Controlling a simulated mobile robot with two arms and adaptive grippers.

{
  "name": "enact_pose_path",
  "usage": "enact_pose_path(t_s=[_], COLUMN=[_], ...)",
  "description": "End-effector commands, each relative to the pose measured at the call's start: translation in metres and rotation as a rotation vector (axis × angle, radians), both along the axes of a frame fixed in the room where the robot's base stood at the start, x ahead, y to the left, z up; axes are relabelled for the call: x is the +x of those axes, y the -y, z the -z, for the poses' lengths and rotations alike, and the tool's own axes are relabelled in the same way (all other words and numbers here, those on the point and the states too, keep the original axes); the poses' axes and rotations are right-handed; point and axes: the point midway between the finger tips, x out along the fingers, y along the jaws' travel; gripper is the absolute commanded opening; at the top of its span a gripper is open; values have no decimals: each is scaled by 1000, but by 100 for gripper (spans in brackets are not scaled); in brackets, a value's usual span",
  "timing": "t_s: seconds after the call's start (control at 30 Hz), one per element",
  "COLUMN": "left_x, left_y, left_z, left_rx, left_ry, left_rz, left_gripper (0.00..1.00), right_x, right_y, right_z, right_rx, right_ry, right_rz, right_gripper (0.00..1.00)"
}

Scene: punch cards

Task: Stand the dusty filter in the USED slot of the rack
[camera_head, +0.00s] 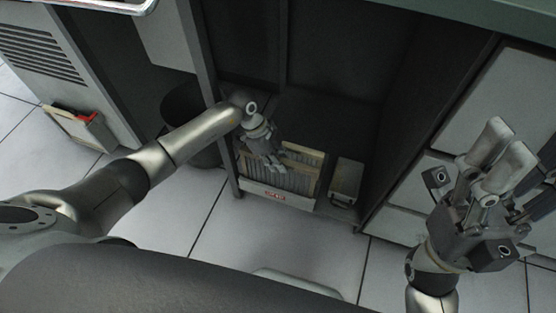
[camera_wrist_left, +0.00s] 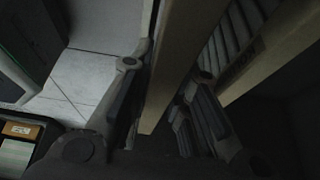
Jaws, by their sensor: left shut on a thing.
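The filter is a grey pleated panel (camera_head: 290,181) in a tan frame, low in the dark open bay in the head view. My left gripper (camera_head: 272,162) reaches down to its upper edge. In the left wrist view, the filter's tan frame edge (camera_wrist_left: 178,60) runs between the fingers of my left gripper (camera_wrist_left: 165,110), which is shut on it. Pleats show to the right of that edge. A pale front strip with a red label (camera_head: 274,195) lies below the pleats; I cannot tell whether it belongs to a rack. My right gripper (camera_head: 505,145) is raised at the right, apart from everything; its opening is unclear.
A dark round bin (camera_head: 190,112) stands left of the bay. A pale box with a red item (camera_head: 80,126) is at the far left.

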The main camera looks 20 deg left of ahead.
Motion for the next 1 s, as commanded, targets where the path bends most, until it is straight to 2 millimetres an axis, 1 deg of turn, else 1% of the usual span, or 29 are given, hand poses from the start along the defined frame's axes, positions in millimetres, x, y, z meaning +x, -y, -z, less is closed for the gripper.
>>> enact_pose_path(t_s=[0.5, 0.8, 0.83, 1.0], left_x=[0, 0, 0, 0], left_y=[0, 0, 0, 0], left_z=[18, 18, 18, 18], left_rx=[0, 0, 0, 0], left_ry=[0, 1, 1, 1], left_rz=[0, 1, 1, 0], left_gripper=[0, 0, 21, 43], right_x=[1, 1, 1, 1], right_y=[0, 0, 0, 0], right_z=[5, 6, 6, 8], right_rx=[-1, -1, -1, 0], right_ry=[9, 4, 3, -4], right_rz=[0, 0, 0, 0], right_gripper=[58, 58, 58, 58])
